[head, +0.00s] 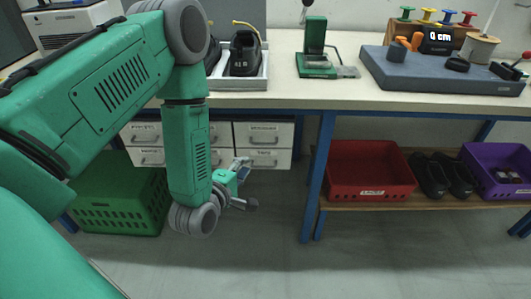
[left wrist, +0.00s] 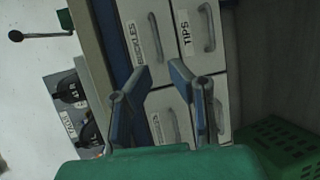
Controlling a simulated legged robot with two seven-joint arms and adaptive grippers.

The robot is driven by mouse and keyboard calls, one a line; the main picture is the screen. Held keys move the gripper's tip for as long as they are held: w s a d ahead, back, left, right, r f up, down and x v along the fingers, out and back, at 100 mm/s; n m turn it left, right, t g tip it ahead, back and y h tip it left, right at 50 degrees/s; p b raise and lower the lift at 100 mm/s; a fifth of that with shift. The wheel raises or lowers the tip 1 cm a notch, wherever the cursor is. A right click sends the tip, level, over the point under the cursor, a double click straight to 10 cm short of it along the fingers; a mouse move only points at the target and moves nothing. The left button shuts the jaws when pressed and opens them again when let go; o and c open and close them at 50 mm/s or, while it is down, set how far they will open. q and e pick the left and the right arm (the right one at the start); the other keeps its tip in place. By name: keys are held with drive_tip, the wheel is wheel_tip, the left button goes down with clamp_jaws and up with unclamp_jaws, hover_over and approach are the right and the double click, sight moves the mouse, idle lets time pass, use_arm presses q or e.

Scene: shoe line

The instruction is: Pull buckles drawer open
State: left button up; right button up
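The buckles drawer (head: 263,134) is the upper right of the white drawers under the bench and looks shut in the head view. In the left wrist view its label reads BUCKLES on the drawer front (left wrist: 137,18), beside a grey handle (left wrist: 155,36). My left gripper (head: 241,174) is low in front of the right-hand drawers. In the left wrist view the left gripper (left wrist: 160,72) has its two fingers apart with nothing between them. It is not on the buckles handle. My right gripper is not in view.
The tips drawer (left wrist: 195,35) adjoins the buckles drawer. A blue bench leg (head: 319,175) and a red bin (head: 369,171) are to the right. The bench top (head: 290,92) overhangs the drawers. Floor in front is clear.

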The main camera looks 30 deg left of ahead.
sight(264, 144)
use_arm(q)
drive_tip(key=b+x, duration=0.1)
drive_tip(key=x, duration=0.5)
drive_tip(key=b+x, duration=0.1)
drive_tip(key=x, duration=0.6)
drive_tip(key=shift+w+a+r, duration=0.15)
drive_tip(key=shift+w+r, duration=0.05)
drive_tip(key=shift+w, duration=0.15)
clamp_jaws()
